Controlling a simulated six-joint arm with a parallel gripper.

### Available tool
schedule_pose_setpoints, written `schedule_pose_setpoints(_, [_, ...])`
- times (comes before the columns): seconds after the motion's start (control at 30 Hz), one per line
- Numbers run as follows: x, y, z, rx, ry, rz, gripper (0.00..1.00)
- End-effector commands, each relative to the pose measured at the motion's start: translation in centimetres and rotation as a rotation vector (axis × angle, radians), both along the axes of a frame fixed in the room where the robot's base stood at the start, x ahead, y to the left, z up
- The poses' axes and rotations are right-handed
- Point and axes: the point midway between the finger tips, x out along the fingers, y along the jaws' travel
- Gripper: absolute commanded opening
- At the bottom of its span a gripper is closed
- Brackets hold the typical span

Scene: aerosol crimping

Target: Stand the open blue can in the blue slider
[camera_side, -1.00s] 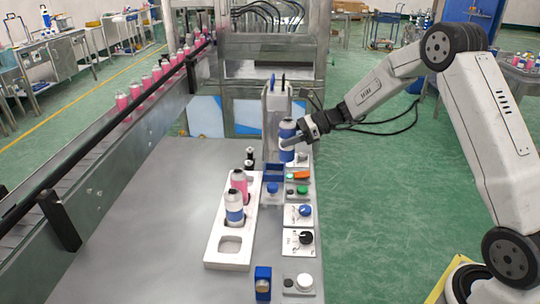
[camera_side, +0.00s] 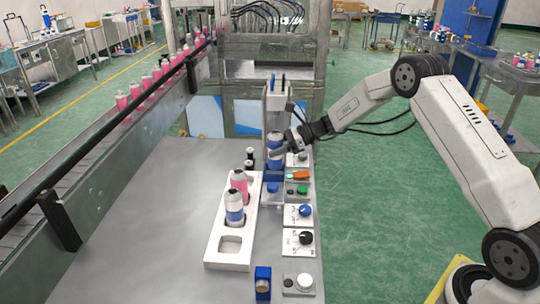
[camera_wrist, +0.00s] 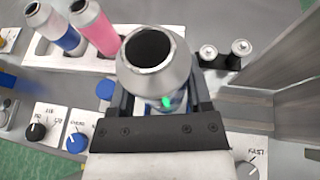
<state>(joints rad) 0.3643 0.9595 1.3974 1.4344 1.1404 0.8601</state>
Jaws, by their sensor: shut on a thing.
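The open blue can (camera_side: 274,141) is upright in my gripper (camera_side: 281,149), whose jaws are shut around its body. The wrist view shows its open dark mouth and silver shoulder (camera_wrist: 152,75) between the two fingers (camera_wrist: 158,98). The blue slider (camera_side: 274,165) sits at the foot of the clear-fronted crimping station. The can is directly over or within it, its lower end down at the slider. I cannot tell whether its base rests on the slider floor.
A white tray (camera_side: 223,258) holds a blue can (camera_side: 234,208) and a pink can (camera_side: 240,184); its front pocket is empty. Knob panels (camera_side: 299,240) line the right edge. The grey table at left is clear.

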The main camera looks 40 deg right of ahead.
Motion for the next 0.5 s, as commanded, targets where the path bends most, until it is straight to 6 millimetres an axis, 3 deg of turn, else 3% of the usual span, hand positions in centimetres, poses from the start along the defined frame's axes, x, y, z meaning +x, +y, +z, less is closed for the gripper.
schedule_pose_setpoints(0.3, [0.3,0.0,-3.1,0.0,0.002,-0.001,0.07])
schedule_pose_setpoints(0.5, [0.3,0.0,-3.4,0.0,0.0,-0.001,0.07])
